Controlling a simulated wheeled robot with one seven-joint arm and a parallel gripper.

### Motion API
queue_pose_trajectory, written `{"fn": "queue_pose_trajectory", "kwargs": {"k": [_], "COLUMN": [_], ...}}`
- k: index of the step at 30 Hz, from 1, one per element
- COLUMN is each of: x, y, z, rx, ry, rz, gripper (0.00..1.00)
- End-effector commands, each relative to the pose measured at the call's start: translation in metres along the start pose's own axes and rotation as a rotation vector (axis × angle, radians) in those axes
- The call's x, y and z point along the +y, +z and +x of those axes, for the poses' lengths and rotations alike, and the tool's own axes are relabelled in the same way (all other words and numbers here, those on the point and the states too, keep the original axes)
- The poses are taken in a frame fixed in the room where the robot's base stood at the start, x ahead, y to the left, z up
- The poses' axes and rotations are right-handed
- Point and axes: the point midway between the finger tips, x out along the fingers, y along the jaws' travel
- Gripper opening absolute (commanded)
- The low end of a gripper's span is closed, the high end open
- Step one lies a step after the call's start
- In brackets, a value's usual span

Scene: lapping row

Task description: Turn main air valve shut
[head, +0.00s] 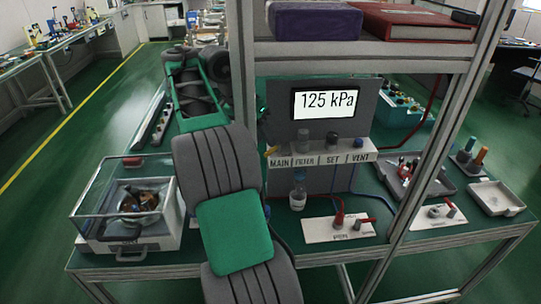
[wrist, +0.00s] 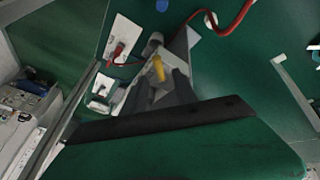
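The main air valve shows as a small yellow handle (head: 271,150) above the MAIN label, at the left end of the labelled shelf on the grey air panel (head: 364,104). The panel display (head: 327,101) reads 125 kPa. In the wrist view the yellow handle (wrist: 158,68) lies between, or just beyond, the two dark fingertips of my gripper (wrist: 161,82). The fingers are apart, with visible space around the handle; contact cannot be made out. In the head view my gripper cannot be made out, and my green and grey arm passes close left of the valve.
The shelf also carries the filter, set and vent fittings (head: 359,143). A frame post (head: 425,140) stands close on the right. A clear-lidded box (head: 135,243) sits at the left. Red tubing (wrist: 235,18) and a white plate (wrist: 126,38) lie around the panel.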

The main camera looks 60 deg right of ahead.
Motion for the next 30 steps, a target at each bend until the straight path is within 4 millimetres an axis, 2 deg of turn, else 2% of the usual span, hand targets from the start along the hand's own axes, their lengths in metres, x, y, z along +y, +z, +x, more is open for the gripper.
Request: {"fn": "queue_pose_trajectory", "kwargs": {"k": [1, 4, 15, 28, 30], "x": [-0.001, -0.001, 0.000, -0.001, -0.001], "y": [0.003, 0.002, 0.000, 0.000, 0.000], "z": [0.019, 0.031, 0.035, 0.035, 0.035], "rx": [0.000, 0.001, 0.001, 0.001, 0.001], "ry": [0.000, -0.001, -0.001, -0.001, -0.001], "rz": [0.001, 0.001, -0.003, -0.003, -0.003], "gripper": [0.34, 0.34, 0.34, 0.00, 0.00]}}
